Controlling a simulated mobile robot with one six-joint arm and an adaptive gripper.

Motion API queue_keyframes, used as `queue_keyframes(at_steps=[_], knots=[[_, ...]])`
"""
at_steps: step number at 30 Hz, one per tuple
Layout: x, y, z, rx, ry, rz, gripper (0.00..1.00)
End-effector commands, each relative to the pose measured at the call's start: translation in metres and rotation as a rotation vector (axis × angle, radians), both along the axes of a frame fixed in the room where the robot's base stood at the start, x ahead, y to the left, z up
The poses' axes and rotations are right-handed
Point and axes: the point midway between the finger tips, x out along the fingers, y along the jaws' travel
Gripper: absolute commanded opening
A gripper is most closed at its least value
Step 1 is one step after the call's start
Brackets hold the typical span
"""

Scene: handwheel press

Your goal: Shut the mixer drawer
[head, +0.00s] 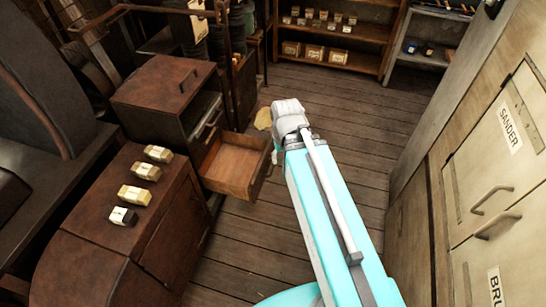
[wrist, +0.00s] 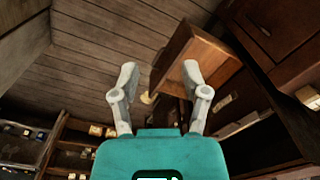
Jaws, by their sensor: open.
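The open drawer (head: 236,165) is a brown wooden box, pulled out of a dark brown cabinet (head: 165,95) at the left of the head view. It looks empty, and no name on it can be read. The drawer (wrist: 212,62) also shows in the wrist view at upper middle, its outer panel partly between and behind the fingers. My gripper (wrist: 161,76) is open and empty, fingers spread, close to the drawer's outer end. The right finger overlaps the drawer in the picture; I cannot tell whether it touches. In the head view my arm hides most of the gripper.
A pale cabinet (head: 490,165) marked "SANDER" stands along the right. Shelves (head: 335,48) with boxes are at the back.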

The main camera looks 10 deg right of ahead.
Motion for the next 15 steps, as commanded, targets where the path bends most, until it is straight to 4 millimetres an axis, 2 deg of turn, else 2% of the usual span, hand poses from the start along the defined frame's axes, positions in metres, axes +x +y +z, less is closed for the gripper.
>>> queue_keyframes(at_steps=[1, 7, 15], knots=[[0.003, 0.0, -0.008, 0.009, -0.001, -0.004, 0.39], [0.018, 0.002, -0.037, 0.078, -0.004, -0.025, 0.01], [0.045, 0.002, -0.083, 0.21, -0.015, -0.068, 0.0]])
